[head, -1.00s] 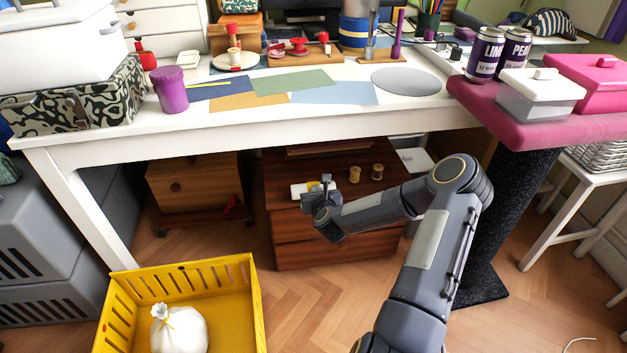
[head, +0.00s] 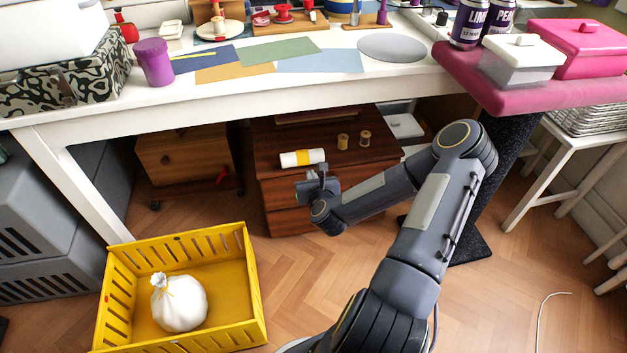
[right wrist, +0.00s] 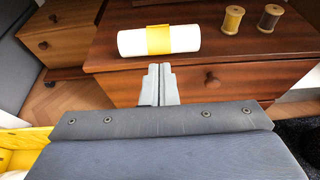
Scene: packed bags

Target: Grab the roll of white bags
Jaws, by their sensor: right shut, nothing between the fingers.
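The roll of white bags (head: 302,158), white with a yellow band, lies on top of a low brown wooden drawer unit under the table. It also shows in the right wrist view (right wrist: 158,41), lying crosswise just beyond the fingertips. My right gripper (head: 317,172) is in front of and a little below the roll in the head view, apart from it. In the right wrist view its fingers (right wrist: 160,72) are closed together and empty. My left gripper is not in view.
Two thread spools (head: 343,141) stand right of the roll on the drawer unit (head: 283,177). The white table (head: 215,97) overhangs from behind. A yellow crate (head: 256,290) with a tied white bag (head: 180,304) stands on the floor at front left. Open floor lies right of the crate.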

